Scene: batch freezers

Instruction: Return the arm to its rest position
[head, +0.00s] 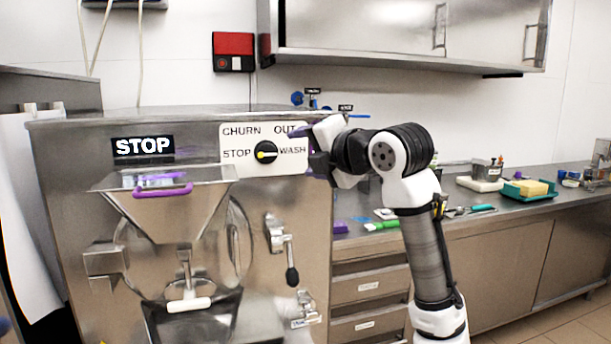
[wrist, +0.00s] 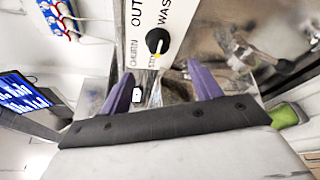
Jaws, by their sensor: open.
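My arm rises at the right of the batch freezer (head: 95,205) in the head view and bends left toward its control panel. My gripper (head: 303,140) is at the panel's right edge, beside the words OUT and WASH. Its purple fingers are spread with nothing between them; they also show in the wrist view (wrist: 161,85). The black knob (head: 265,152) is left of the fingers and apart from them. Its yellow mark points toward STOP. In the wrist view the knob (wrist: 158,41) is ahead of the fingers, above the gap.
A hopper (head: 170,212) with a purple handle and a lever (head: 290,262) stick out from the freezer's front. A steel counter (head: 480,225) with a green tray (head: 512,197) and small tools runs right. A wall cabinet (head: 400,45) hangs above. The floor at lower right is clear.

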